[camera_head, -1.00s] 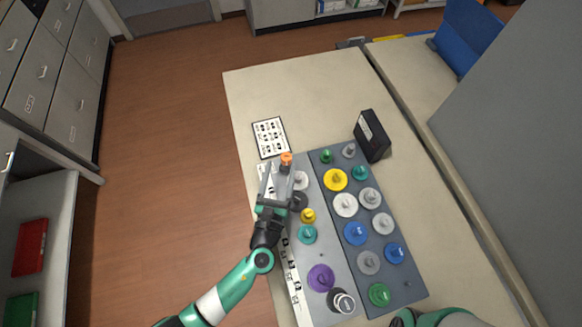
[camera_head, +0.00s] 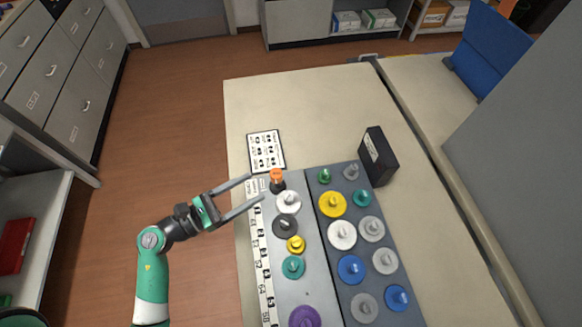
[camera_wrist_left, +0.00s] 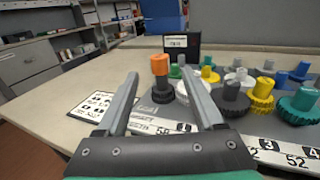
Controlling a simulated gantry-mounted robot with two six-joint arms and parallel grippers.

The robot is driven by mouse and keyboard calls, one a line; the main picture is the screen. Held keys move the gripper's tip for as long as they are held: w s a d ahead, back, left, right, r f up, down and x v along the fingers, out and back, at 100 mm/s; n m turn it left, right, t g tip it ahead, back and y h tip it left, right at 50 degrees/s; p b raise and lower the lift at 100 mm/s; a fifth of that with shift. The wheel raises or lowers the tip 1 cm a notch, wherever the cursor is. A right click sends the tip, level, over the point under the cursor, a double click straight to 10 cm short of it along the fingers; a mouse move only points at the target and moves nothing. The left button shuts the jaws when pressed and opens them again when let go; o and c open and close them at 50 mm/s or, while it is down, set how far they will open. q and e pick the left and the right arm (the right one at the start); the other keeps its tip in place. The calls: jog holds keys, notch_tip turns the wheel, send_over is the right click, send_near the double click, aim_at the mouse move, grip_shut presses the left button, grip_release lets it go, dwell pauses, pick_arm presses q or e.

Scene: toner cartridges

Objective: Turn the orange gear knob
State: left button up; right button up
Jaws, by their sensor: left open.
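The orange gear knob (camera_head: 277,176) stands upright at the far left corner of the left grey board (camera_head: 312,288), on a dark gear base. It also shows in the left wrist view (camera_wrist_left: 160,66), ahead of and between the spread fingers. My left gripper (camera_head: 257,187) is open and empty at the left edge of the board, its fingers pointing right toward the orange knob. The fingertips are close to the knob but apart from it. In the left wrist view my left gripper (camera_wrist_left: 162,80) shows both fingers wide apart. My right gripper is not in view.
White (camera_head: 289,201), dark grey, yellow and teal gear knobs stand in a column nearer on the same board. A second board (camera_head: 378,270) with several gears is to its right. A black box (camera_head: 378,155) stands behind it. A printed card (camera_head: 266,151) lies beyond the orange knob.

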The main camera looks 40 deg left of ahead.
aim_at(281, 171)
pick_arm(q)
jog(key=b+x, duration=0.1)
jog(key=x, duration=1)
jog(key=shift+w+d, duration=0.1)
jog(key=shift+w, duration=0.05)
grip_shut()
jog(key=shift+r+n+y+p, duration=0.2)
jog(key=shift+n+y+p, duration=0.4)
jog(key=shift+p, duration=0.45)
jog(key=shift+y, duration=0.5)
jog(key=shift+a+f, duration=0.2)
jog(key=shift+a, duration=0.05)
